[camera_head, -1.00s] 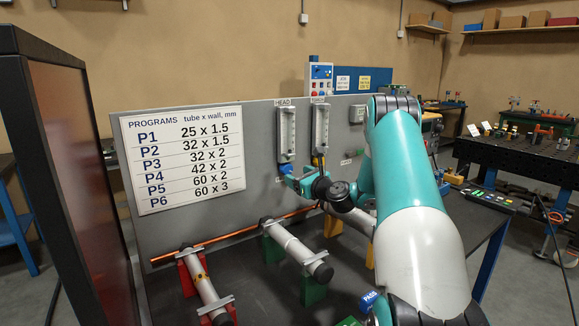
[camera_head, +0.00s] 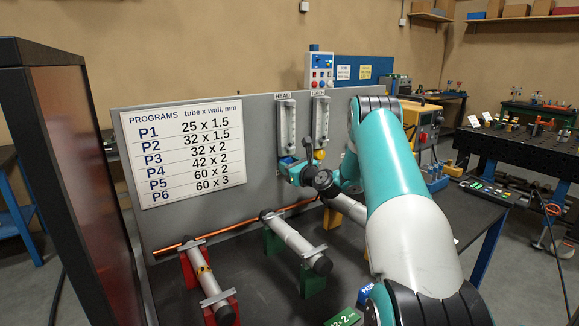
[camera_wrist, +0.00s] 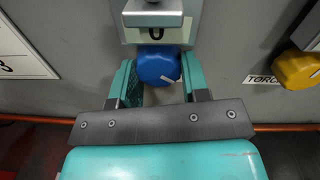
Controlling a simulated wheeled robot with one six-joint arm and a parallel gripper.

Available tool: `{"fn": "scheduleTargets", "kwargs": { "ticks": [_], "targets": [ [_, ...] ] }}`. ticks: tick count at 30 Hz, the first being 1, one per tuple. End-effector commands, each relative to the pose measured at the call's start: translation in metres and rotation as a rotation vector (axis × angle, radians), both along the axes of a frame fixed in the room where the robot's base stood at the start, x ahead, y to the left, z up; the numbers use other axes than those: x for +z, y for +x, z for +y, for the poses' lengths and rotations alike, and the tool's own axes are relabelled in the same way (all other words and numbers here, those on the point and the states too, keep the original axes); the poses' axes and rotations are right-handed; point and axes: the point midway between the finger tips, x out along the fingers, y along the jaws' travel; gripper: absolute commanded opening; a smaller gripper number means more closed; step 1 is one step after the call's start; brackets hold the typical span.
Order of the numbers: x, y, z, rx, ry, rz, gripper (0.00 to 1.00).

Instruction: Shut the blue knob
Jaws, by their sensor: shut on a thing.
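The blue knob (camera_wrist: 157,64) sits below the flow meter marked 0 in the wrist view, with a short pale mark at its lower right. In the head view the blue knob (camera_head: 286,160) is small and partly hidden by my gripper. My gripper (camera_wrist: 158,80) is shut on the blue knob, one teal finger on its left side and one on its right. In the head view my gripper (camera_head: 289,170) is at the foot of the left flow meter (camera_head: 287,124), under the HEAD label.
A yellow knob (camera_wrist: 298,70) is to the right, by the TORCH label; it also shows under the right flow meter in the head view (camera_head: 319,155). A programs sign (camera_head: 184,153) hangs left.

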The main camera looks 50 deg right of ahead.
Motion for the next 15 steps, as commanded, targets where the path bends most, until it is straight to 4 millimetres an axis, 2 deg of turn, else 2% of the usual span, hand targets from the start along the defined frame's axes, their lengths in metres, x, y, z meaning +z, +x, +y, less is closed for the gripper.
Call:
{"fn": "scheduleTargets", "kwargs": {
  "ticks": [6,13,14,15],
  "targets": [
    [-0.0006,-0.0002,-0.0005,0.001,-0.127,0.029,0.19],
    [0.0007,-0.0002,-0.0005,0.001,-0.132,0.032,0.19],
    [0.0007,-0.0002,-0.0005,0.001,-0.132,0.032,0.45],
    [0.0007,-0.0002,-0.0005,0.001,-0.132,0.032,0.54]
  ]
}}
